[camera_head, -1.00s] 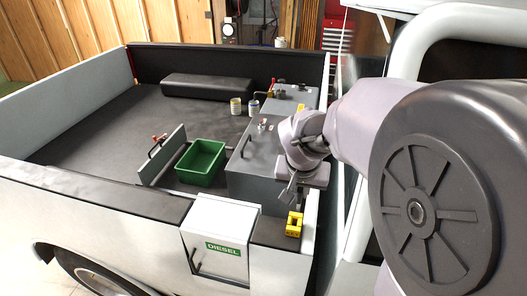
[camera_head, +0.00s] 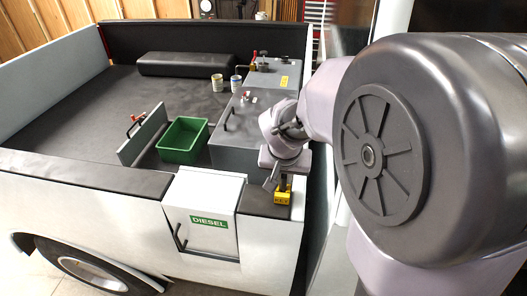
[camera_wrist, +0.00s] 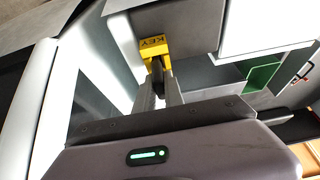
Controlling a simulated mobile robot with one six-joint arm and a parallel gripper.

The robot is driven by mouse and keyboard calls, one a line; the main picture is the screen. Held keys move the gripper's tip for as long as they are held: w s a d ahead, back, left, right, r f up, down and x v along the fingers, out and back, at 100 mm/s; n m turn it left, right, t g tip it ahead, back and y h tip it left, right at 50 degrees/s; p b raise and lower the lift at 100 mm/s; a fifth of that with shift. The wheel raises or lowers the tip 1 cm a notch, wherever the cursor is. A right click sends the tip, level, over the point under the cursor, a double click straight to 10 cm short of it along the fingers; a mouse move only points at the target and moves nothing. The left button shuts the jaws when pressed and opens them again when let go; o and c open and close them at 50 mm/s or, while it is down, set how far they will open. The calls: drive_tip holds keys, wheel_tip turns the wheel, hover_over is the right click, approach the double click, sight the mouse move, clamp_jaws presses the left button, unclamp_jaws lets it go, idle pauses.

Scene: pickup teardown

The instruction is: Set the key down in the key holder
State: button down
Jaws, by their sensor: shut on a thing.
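The yellow key holder (camera_head: 282,197), marked KEY, sits on the dark top of the truck bed's side wall. It also shows in the wrist view (camera_wrist: 154,47), just beyond my fingertips. My gripper (camera_head: 277,182) is right above the holder in the head view and overlaps it. In the wrist view my gripper (camera_wrist: 160,84) is shut on a small dark thing, likely the key (camera_wrist: 158,78), whose far end is at the holder's opening. I cannot tell whether the key touches the holder or is inside it.
The white DIESEL door (camera_head: 203,210) stands left of the holder. A grey box (camera_head: 238,135), a green bin (camera_head: 182,141) and two cans (camera_head: 217,83) are in the truck bed. The cab is close on the right of my arm.

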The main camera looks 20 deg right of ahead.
drive_tip(key=shift+w+f, duration=0.1)
drive_tip(key=shift+w, duration=0.05)
drive_tip(key=c, duration=1.4)
unclamp_jaws()
drive_tip(key=shift+o, duration=0.2)
drive_tip(key=p+v, duration=0.1)
drive_tip(key=v, duration=1.6)
drive_tip(key=shift+r, duration=0.25)
drive_tip(key=shift+f, duration=0.1)
drive_tip(key=s+a+f+y+b, duration=0.1)
drive_tip(key=s+a+f+b, duration=0.3)
drive_tip(key=f+b, duration=0.7)
drive_tip(key=s+a+f+n+t+y+b, duration=0.1)
drive_tip(key=s+a+f+b, duration=0.3)
drive_tip(key=f+b, duration=0.7)
drive_tip(key=s+a+f+n+t+y+b, duration=0.1)
drive_tip(key=s+a+f+b, duration=0.3)
drive_tip(key=f+b, duration=0.8)
drive_tip(key=shift+a+f+y, duration=0.25)
drive_tip(key=shift+f+y, duration=0.55)
drive_tip(key=shift+f, duration=1.85)
